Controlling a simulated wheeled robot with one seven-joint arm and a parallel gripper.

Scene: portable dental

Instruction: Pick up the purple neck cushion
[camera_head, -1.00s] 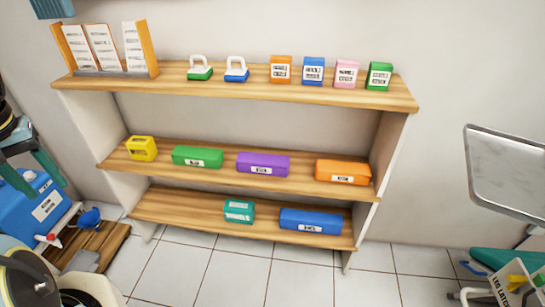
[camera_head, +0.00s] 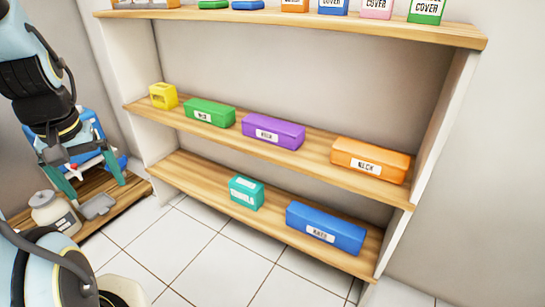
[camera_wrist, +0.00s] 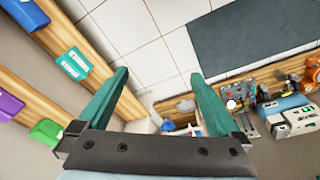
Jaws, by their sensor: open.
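The purple neck cushion (camera_head: 273,131) is a long block with a white label. It lies on the middle shelf between a green cushion (camera_head: 210,113) and an orange one (camera_head: 370,159). Part of it shows at the left edge of the wrist view (camera_wrist: 10,105). My gripper (camera_head: 92,178) is at the left of the head view, pointing down, well left of the purple cushion and apart from it. Its two teal fingers are spread and empty in the wrist view (camera_wrist: 160,75).
A yellow box (camera_head: 163,96) is at the shelf's left end. The lower shelf holds a teal box (camera_head: 246,193) and a blue cushion (camera_head: 326,227). The top shelf (camera_head: 300,21) overhangs. A low wooden platform (camera_head: 130,189) with a jar (camera_head: 55,213) stands at left. Tiled floor in front is clear.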

